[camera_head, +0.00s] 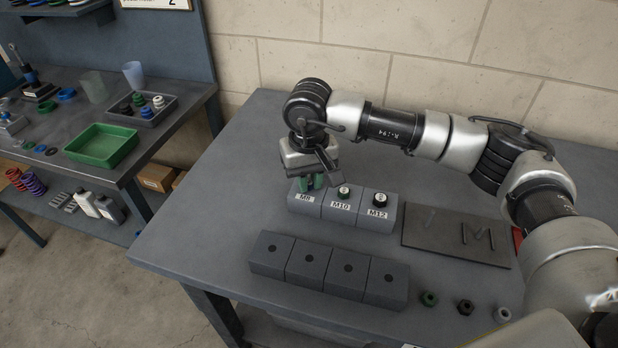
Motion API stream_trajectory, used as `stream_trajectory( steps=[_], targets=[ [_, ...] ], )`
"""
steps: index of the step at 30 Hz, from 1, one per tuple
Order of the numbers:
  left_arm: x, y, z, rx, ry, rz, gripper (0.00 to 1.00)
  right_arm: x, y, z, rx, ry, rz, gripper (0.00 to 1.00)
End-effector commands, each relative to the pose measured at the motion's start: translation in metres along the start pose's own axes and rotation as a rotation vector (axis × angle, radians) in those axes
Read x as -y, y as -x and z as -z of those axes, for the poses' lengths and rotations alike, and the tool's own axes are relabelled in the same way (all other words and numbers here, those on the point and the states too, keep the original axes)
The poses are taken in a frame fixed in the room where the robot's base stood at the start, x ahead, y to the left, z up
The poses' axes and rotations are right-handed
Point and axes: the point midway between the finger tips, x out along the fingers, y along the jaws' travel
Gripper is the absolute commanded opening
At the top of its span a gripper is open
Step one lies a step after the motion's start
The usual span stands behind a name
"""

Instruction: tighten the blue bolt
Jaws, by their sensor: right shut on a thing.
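I cannot make out a blue bolt. Four dark blocks (328,270) with a hole in each top stand in a row nearer to me. My left gripper is not in view.
A green nut-like piece (429,299), a black one (465,307) and a grey one (502,315) lie at the front right. A dark plate (455,240) with tools lies right of the labelled blocks. The table's left part is clear. A side bench holds a green tray (101,145).

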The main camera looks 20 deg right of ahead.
Motion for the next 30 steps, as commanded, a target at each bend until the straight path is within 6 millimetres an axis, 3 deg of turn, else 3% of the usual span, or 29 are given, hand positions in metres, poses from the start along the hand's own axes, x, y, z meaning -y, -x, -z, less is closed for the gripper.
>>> stream_trajectory(
  steps=[12, 24, 30],
  targets=[
    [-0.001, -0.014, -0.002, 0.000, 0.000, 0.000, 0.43, 0.000, -0.003, -0.001, 0.003, -0.411, -0.001, 0.00],
    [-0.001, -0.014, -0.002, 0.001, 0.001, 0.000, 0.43, 0.000, -0.003, -0.001, 0.004, -0.467, -0.002, 0.00],
    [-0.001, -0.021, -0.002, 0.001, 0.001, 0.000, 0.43, 0.000, -0.005, -0.001, 0.004, -0.699, -0.002, 0.00]
  ],
)
